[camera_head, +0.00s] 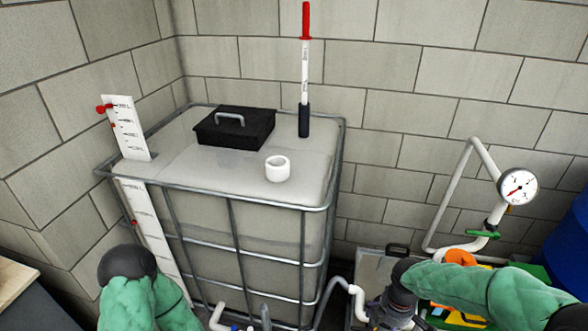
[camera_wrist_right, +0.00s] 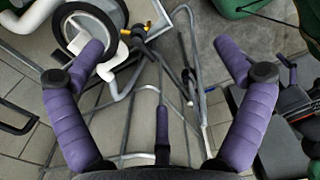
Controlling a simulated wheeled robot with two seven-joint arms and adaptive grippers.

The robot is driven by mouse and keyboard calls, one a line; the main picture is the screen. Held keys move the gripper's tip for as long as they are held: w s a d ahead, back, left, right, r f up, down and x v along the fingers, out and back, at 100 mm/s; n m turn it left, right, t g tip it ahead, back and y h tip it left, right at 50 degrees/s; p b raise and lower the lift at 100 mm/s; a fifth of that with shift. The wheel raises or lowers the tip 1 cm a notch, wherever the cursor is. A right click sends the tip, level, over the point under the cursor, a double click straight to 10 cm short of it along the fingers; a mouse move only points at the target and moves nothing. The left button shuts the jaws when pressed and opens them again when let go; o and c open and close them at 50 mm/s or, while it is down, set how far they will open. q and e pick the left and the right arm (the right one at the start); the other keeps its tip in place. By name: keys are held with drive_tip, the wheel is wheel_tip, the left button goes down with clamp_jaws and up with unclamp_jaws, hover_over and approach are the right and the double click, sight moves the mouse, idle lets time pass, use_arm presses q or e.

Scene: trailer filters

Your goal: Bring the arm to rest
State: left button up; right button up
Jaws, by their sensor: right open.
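My right arm (camera_head: 500,295), in a green sleeve, comes in from the right in the head view. Its dark wrist (camera_head: 402,280) points down beside the tank's lower right, and the fingers there cannot be made out. In the right wrist view my right gripper (camera_wrist_right: 160,58) is open, its two purple fingers wide apart with nothing held between them. My left arm (camera_head: 140,300) shows at the bottom left as a green sleeve with a dark rounded joint. My left gripper is outside the frames.
A caged tank (camera_head: 255,225) fills the middle, with a black lidded box (camera_head: 235,133), a white ring (camera_head: 278,169) and a red-topped tube (camera_head: 305,75) on top. A pressure gauge (camera_head: 517,187) on white pipe stands right. Pipes and valves (camera_wrist_right: 150,45) lie beyond my right fingers.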

drive_tip(key=s+a+f+m+y, duration=0.2)
drive_tip(key=s+a+f+m, duration=0.3)
drive_tip(key=a+f+m, duration=0.2)
drive_tip(key=s+a+f+m+y, duration=0.2)
drive_tip(key=s+a+f+m, duration=0.4)
drive_tip(key=f+m, duration=0.4)
wheel_tip(320, 180, down, 5)
drive_tip(key=shift+a+f+m, duration=0.1)
drive_tip(key=shift+a+m, duration=0.3)
drive_tip(key=shift+a, duration=0.45)
drive_tip(key=shift+s, duration=0.1)
